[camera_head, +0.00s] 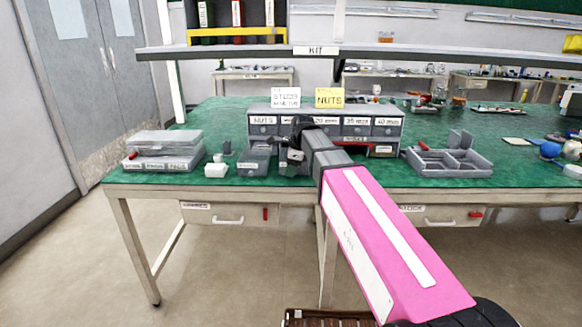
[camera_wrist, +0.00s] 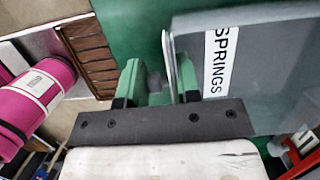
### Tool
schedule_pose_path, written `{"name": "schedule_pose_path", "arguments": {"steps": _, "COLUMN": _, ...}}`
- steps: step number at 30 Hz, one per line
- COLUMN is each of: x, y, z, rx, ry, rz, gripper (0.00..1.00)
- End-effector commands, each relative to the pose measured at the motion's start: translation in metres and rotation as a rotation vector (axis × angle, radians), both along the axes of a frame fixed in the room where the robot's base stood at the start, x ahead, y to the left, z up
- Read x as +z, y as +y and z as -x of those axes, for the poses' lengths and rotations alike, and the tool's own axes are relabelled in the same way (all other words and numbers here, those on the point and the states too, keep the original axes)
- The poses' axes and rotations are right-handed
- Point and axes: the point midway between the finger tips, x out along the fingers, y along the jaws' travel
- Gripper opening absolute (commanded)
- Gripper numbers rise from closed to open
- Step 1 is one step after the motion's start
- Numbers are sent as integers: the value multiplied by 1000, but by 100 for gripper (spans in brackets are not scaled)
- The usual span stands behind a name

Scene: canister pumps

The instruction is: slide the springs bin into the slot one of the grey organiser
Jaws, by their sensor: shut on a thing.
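The springs bin (camera_wrist: 275,75) is a grey bin with a white SPRINGS label and fills the right of the wrist view. My gripper (camera_wrist: 158,80) is shut on its near wall. In the head view, a small grey bin (camera_head: 254,162) with a label too small to read sits directly left of my gripper (camera_head: 285,160), near the bench's front edge. The grey organiser (camera_head: 264,130) stands behind them on the green mat, its upper row labelled NUTS and several sizes in mm. My arm hides part of its front, and slot one cannot be made out clearly.
A lidded grey case (camera_head: 165,150) and a small white block (camera_head: 215,169) lie left. An open compartment tray (camera_head: 450,158) lies right of the organiser. The KIT shelf (camera_head: 400,53) runs above.

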Motion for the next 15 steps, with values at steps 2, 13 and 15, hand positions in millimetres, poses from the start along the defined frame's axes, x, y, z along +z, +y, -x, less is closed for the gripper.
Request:
{"name": "schedule_pose_path", "arguments": {"steps": 2, "x": -2, "y": 0, "z": -1, "rx": 0, "ry": 0, "rz": 0, "gripper": 4}}
{"name": "schedule_pose_path", "arguments": {"steps": 13, "x": -3, "y": 0, "z": -1, "rx": 0, "ry": -1, "rz": 0, "gripper": 60}}
{"name": "schedule_pose_path", "arguments": {"steps": 15, "x": -3, "y": 0, "z": -1, "rx": 0, "ry": -1, "rz": 0, "gripper": 60}}
